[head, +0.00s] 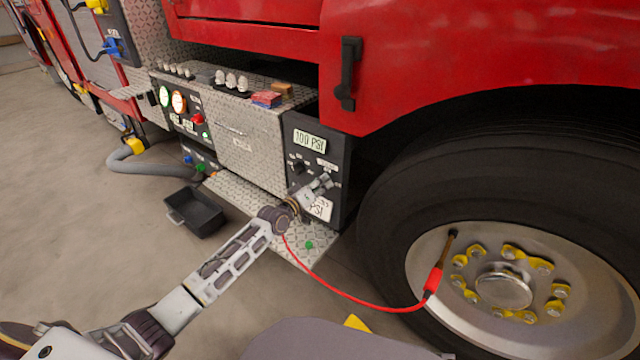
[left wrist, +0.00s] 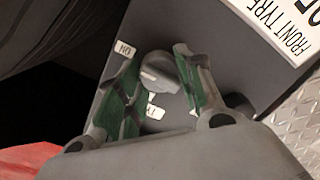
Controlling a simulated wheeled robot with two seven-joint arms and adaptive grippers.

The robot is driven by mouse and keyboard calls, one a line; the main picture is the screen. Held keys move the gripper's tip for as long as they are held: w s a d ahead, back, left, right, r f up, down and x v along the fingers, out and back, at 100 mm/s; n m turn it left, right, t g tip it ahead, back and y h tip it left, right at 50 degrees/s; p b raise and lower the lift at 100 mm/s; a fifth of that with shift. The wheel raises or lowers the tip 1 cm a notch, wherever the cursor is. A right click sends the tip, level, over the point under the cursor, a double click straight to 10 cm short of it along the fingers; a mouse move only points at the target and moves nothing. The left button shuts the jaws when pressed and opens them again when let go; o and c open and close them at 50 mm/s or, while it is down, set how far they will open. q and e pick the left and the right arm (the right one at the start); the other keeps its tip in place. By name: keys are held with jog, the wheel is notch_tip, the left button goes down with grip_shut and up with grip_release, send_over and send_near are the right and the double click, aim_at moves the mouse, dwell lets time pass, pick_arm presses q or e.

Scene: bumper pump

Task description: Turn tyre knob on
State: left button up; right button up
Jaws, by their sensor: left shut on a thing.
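The dark control panel (head: 293,140) below the red truck body has a display reading 100 PSI (head: 309,141) and small knobs. My left gripper (head: 319,186) is at the lower right part of this panel. In the left wrist view, the green-padded fingers of my left gripper (left wrist: 160,62) are shut on a grey knob (left wrist: 160,75), one on each side. An ON label (left wrist: 125,48) and another small label (left wrist: 155,111) lie beside the knob. A white plate reading FRONT TYRE (left wrist: 290,30) is at the upper right. My right gripper is not in view.
The front tyre (head: 385,215) stands right of the panel, with a red hose (head: 345,293) running to its wheel. A metal step (head: 250,204) lies below the panel. A black tray (head: 196,211) is on the floor at left. Open floor lies further left.

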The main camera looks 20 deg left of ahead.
pick_arm(q)
jog(key=shift+f, duration=0.1)
dwell(0.4)
jog(key=o, duration=1)
jog(key=shift+s, duration=0.1)
jog(key=v, duration=1.1)
jog(key=shift+s, duration=0.4)
jog(key=shift+a, duration=0.15)
jog(key=shift+m, duration=0.4)
